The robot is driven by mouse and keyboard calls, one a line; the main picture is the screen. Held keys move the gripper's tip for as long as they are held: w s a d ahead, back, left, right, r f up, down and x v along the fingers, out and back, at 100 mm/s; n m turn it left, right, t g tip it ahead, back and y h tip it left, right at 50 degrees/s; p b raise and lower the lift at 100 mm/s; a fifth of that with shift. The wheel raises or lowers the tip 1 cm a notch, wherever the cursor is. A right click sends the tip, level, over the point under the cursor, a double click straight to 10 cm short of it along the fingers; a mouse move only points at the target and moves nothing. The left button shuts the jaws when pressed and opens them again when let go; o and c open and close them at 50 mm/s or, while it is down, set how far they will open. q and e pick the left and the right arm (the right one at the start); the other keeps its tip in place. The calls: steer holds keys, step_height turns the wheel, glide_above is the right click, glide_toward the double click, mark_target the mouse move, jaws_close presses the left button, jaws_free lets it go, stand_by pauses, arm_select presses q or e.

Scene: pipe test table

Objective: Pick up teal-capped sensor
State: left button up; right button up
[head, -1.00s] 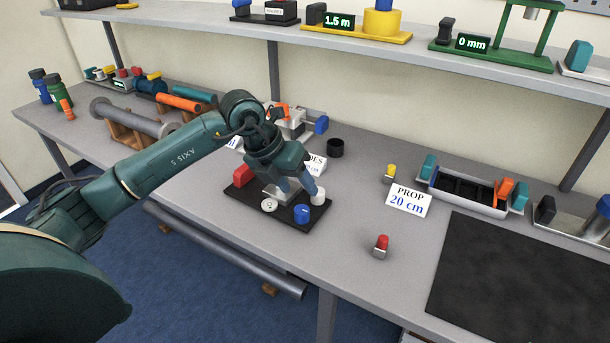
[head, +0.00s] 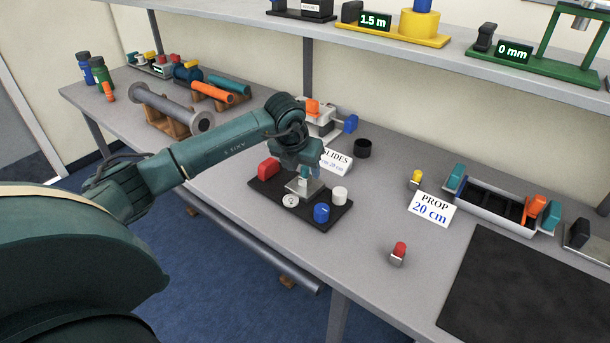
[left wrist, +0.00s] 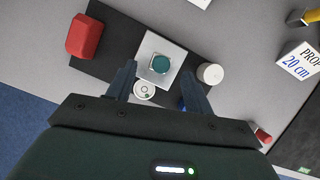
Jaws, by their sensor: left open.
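The plate lies on a black mat (left wrist: 108,40). In the head view the silver block (head: 305,189) shows on the mat (head: 262,187), but my gripper mostly hides the cap. My left gripper (head: 303,174) points down over the silver block. In the left wrist view its two fingers (left wrist: 158,78) are apart and empty, with the teal cap just beyond and between their tips. My right gripper is not in view.
On the mat are a red block (head: 268,168), a white cylinder (head: 339,195), a blue cap (head: 321,213) and a white disc (head: 290,201). Free table lies right, before a red-capped piece (head: 398,253).

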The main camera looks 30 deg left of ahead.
mark_target(304, 169)
arm_select(q)
steer(key=shift+p+x, duration=0.3)
steer(key=shift+x, duration=1.65)
steer(key=shift+w, duration=0.15)
steer(key=shift+c, duration=0.4)
steer(key=shift+r, duration=0.1)
steer(key=c, duration=1)
